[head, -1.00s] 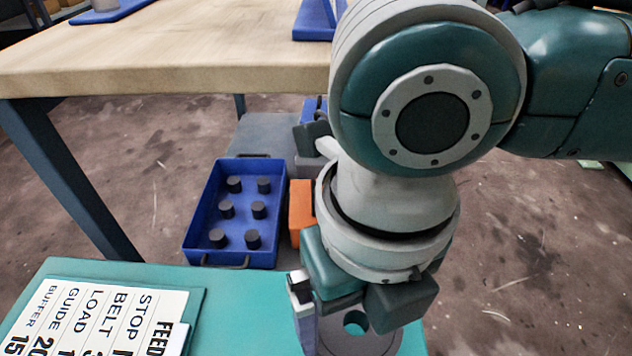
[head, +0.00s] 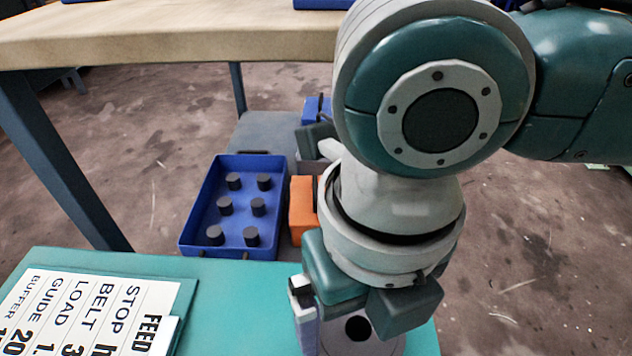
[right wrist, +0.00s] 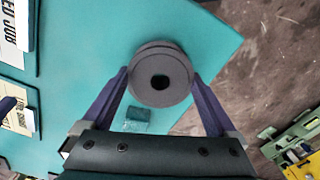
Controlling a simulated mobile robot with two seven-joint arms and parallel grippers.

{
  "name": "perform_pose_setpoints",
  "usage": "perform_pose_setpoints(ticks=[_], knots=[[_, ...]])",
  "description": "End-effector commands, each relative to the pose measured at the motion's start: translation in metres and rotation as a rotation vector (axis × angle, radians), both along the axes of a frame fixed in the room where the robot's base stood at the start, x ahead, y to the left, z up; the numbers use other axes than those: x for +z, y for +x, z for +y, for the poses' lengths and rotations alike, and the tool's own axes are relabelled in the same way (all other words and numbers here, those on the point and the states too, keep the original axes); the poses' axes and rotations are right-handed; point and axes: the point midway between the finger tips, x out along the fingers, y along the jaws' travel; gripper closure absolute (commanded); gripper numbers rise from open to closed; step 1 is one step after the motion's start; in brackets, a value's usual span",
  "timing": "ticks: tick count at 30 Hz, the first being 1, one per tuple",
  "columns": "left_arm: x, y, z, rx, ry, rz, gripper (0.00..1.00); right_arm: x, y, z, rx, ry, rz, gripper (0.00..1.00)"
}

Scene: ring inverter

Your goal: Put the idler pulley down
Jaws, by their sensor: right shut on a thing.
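The idler pulley (right wrist: 160,60) is a dark grey grooved disc with a round centre hole. My right gripper (right wrist: 160,82) is shut on it, with one purple finger on each side. In the head view the pulley (head: 391,346) shows as a grey disc under my right wrist, partly cut off by the lower edge. The teal surface (head: 240,290) lies beneath it. I cannot tell whether the pulley touches this surface. The hole looks dark in both views. My left gripper is not in view.
A printed sign (head: 90,310) lies on the teal surface at left. Beyond it are a blue tray (head: 190,235) with several black pegs, an orange block (head: 301,205) and a wooden table (head: 150,40). In the wrist view, a small teal block (right wrist: 138,114) lies near the pulley.

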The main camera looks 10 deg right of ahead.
Motion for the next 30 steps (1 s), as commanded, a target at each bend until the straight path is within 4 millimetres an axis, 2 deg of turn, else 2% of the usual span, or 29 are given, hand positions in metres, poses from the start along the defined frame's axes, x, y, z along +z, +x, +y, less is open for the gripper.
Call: perform_pose_setpoints(ticks=[13,14,15,23,26,30], knots=[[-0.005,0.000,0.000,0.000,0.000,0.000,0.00,-0.009,0.000,0.000,0.000,0.001,-0.001,1.00],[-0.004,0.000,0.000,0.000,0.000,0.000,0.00,-0.008,0.000,0.000,0.000,0.001,-0.001,0.05],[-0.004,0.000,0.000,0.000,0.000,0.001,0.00,-0.008,0.000,0.000,0.000,0.001,-0.001,0.00],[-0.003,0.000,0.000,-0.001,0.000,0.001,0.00,-0.007,0.000,0.000,0.000,0.000,0.001,0.00],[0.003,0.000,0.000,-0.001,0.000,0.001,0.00,0.004,0.000,0.000,0.001,0.001,-0.001,0.00],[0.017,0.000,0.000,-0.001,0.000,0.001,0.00,0.032,0.001,0.000,0.001,0.001,-0.003,0.00]])
